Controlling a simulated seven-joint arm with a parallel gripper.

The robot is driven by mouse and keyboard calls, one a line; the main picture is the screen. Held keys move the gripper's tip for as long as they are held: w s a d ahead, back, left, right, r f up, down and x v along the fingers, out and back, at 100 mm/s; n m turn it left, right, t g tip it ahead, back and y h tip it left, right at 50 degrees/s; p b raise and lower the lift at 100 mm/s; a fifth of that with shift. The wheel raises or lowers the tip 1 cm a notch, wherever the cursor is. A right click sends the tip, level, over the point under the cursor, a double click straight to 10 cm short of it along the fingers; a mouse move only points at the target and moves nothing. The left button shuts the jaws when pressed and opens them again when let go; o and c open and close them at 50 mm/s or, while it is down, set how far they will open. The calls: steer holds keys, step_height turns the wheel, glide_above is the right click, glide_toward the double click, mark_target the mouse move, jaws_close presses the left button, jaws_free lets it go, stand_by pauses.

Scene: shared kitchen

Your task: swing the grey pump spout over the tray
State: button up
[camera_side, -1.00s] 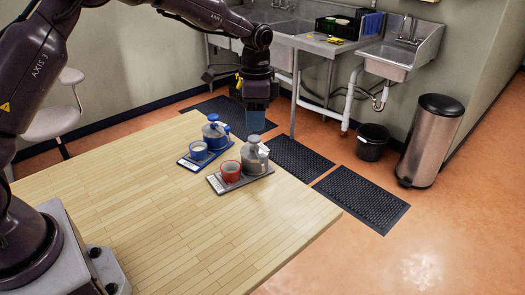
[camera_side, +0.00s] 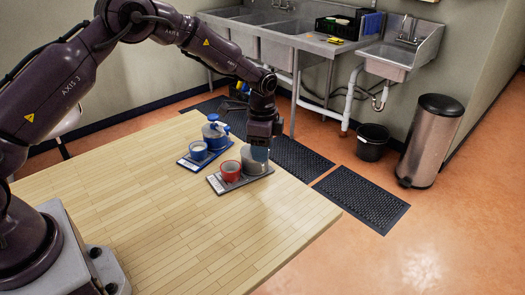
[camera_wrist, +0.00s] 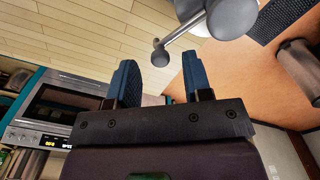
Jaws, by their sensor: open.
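In the side view the grey pump bottle (camera_side: 249,164) and a red cup (camera_side: 230,171) stand on a dark grey tray (camera_side: 217,185). My gripper (camera_side: 261,151) is lowered over the grey bottle's top and hides its spout there. In the wrist view the grey pump spout (camera_wrist: 184,34) runs from the rounded pump head (camera_wrist: 232,14) to a ball-shaped end. My gripper (camera_wrist: 160,68) is open there, its two blue fingers apart. The spout's ball end shows in the gap between the fingertips; whether it touches either finger I cannot tell.
Left of the grey set, a blue pump bottle (camera_side: 213,138) and blue cup (camera_side: 198,151) stand on a blue tray (camera_side: 187,163), close to my gripper. The wooden table (camera_side: 170,225) is clear in front. Its right edge lies just beyond the grey tray.

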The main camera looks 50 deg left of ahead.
steer(key=shift+f, duration=0.65)
jaws_close()
